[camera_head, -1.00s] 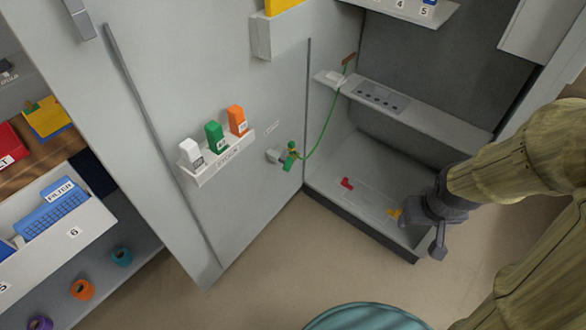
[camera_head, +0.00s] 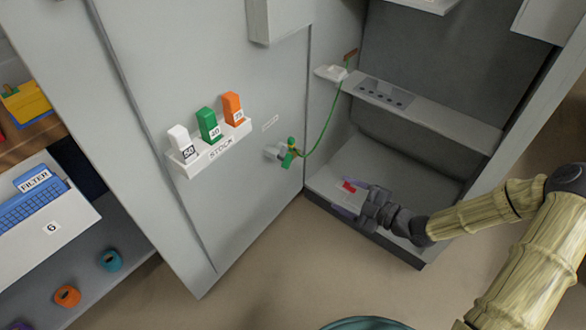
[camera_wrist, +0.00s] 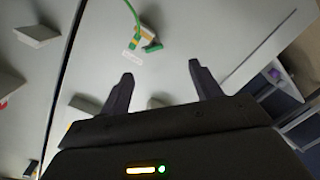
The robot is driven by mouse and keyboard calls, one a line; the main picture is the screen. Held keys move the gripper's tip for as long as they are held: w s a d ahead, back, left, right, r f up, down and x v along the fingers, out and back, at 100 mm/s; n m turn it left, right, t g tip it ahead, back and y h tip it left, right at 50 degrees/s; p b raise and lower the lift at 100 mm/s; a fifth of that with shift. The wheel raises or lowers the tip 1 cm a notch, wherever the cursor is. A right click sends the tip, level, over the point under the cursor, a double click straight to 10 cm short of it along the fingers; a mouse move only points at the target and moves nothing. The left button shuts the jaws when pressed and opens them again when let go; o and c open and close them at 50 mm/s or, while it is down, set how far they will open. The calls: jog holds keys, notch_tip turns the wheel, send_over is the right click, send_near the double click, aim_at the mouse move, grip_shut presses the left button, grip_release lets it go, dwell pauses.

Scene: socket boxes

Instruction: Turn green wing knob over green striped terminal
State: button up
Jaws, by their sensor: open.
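The green wing knob (camera_head: 289,159) is on the small grey fixture (camera_head: 274,152) low on the cabinet's grey side panel. A green cable (camera_head: 327,124) ends there, at a green terminal with a yellowish band; its stripes are too small to read. In the wrist view the green knob (camera_wrist: 152,47) shows beyond my fingertips, beside the yellowish terminal part (camera_wrist: 144,36). My gripper (camera_head: 345,202) is low over the cabinet floor, right of and below the knob and apart from it. My gripper's two fingers (camera_wrist: 160,70) are spread with nothing between them.
A red piece (camera_head: 349,186) lies on the cabinet floor close to my gripper. A shelf (camera_head: 430,114) is above. A stock rack (camera_head: 207,155) with white, green and orange blocks is left of the knob.

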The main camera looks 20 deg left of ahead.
aim_at(290, 163)
jog(key=shift+s+a+r+n+y, duration=0.1)
jog(key=shift+r+n+y, duration=0.35)
jog(key=shift+y, duration=0.35)
jog(key=b+x, duration=0.6)
jog(key=x, duration=1)
jog(key=shift+a+f, duration=0.1)
jog(key=shift+a, duration=0.6)
jog(key=shift+c, duration=0.2)
jog(key=shift+w, duration=0.25)
jog(key=c, duration=0.9)
